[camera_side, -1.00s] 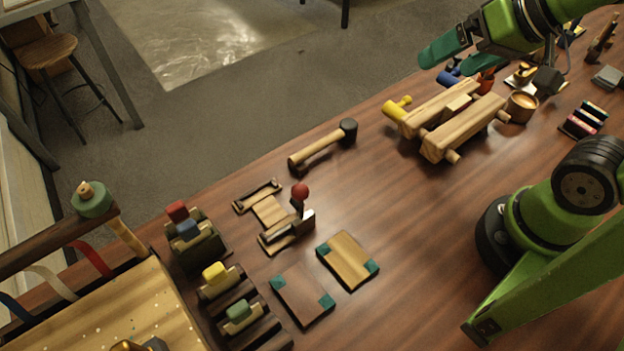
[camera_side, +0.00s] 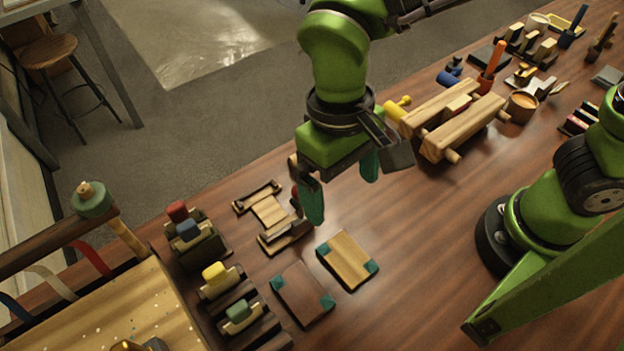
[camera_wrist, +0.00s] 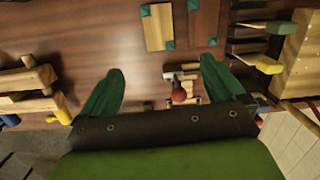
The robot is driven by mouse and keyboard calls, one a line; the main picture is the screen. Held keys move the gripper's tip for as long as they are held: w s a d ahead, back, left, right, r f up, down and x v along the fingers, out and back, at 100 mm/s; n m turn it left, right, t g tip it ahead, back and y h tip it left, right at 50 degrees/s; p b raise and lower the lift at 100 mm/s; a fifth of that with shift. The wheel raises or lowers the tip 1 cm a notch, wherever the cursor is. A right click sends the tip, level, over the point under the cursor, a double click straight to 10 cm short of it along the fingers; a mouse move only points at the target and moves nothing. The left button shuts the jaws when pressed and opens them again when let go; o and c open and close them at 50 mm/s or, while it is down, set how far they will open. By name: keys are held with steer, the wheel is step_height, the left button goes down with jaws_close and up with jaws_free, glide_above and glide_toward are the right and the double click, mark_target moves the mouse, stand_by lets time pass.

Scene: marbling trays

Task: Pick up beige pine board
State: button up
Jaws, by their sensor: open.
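The beige pine board (camera_side: 347,258) lies flat on the table, a light wood rectangle with dark green corners. In the wrist view the beige board (camera_wrist: 158,27) is near the top, ahead of the fingers. My gripper (camera_side: 341,184) is open and empty, with green fingers pointing down above the table. In the side view it hangs behind the board and apart from it. In the wrist view my gripper (camera_wrist: 160,88) has its fingers spread wide, with nothing between them at their tips.
A dark brown board (camera_side: 302,292) with green corners lies just left of the beige one. A small plane-like tool with a red knob (camera_side: 287,232) stands behind. A wooden vise (camera_side: 463,127) stands at back right. Table right of the boards is clear.

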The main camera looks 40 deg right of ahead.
mark_target(347, 257)
steer(key=shift+m, duration=0.4)
steer(key=s+f, duration=0.1)
steer(key=f, duration=0.9)
steer(key=s+f, duration=0.1)
steer(key=f, duration=0.5)
steer(key=shift+s+d, duration=0.1)
steer(key=shift+s, duration=0.25)
steer(key=shift+c, duration=0.4)
steer(key=c, duration=1.1)
